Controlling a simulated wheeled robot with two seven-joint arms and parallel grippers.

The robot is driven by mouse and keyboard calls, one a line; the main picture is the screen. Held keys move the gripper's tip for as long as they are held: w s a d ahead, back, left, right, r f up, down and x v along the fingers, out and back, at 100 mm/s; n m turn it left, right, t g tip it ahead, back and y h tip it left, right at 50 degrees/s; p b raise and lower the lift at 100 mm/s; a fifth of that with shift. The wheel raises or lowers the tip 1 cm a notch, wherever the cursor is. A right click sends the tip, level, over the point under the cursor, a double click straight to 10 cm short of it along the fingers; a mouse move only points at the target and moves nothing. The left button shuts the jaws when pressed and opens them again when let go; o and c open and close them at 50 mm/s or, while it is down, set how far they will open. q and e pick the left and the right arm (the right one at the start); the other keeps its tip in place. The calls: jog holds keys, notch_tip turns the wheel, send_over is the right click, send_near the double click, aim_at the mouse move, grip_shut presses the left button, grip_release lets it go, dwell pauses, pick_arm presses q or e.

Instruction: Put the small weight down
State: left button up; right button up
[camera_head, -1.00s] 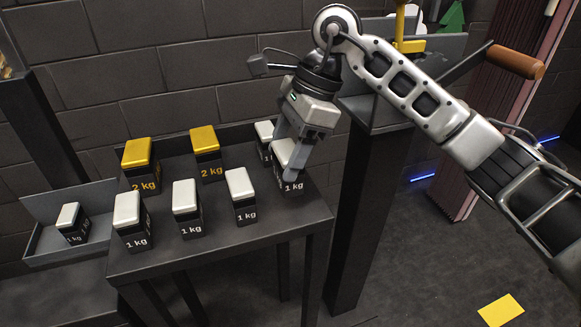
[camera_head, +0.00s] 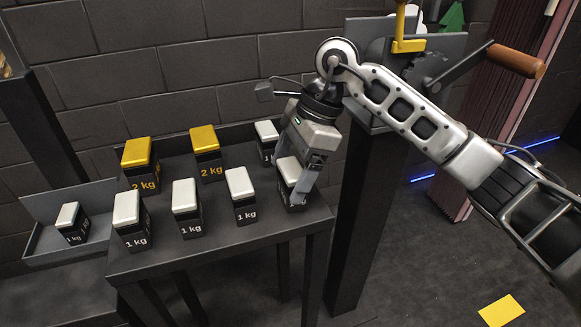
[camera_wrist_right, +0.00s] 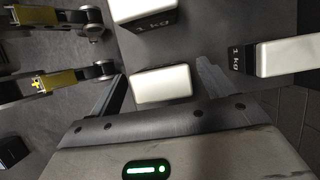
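The small weight (camera_head: 287,168), a dark block with a white top and a 1 kg label, stands at the table's front right corner. My right gripper (camera_head: 297,186) is above it with its fingers down around it. In the right wrist view the weight's white top (camera_wrist_right: 161,84) lies between the two spread fingers, with a gap showing on the right side. The gripper looks open, and its near finger hides part of the label. My left gripper is not in view.
Several more 1 kg weights (camera_head: 185,195) and two yellow-topped 2 kg weights (camera_head: 205,140) share the table (camera_head: 225,243). A grey tray (camera_head: 50,252) at left holds another 1 kg weight (camera_head: 68,215). A pedestal (camera_head: 352,215) with a wooden-handled lever (camera_head: 515,61) stands at right.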

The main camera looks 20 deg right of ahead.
jog(key=shift+r, duration=0.3)
pick_arm(q)
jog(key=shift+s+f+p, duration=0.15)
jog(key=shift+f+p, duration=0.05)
jog(key=shift+p, duration=0.1)
pick_arm(e)
jog(key=v, duration=0.7)
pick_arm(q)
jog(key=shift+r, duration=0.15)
pick_arm(e)
jog(key=shift+d, duration=0.15)
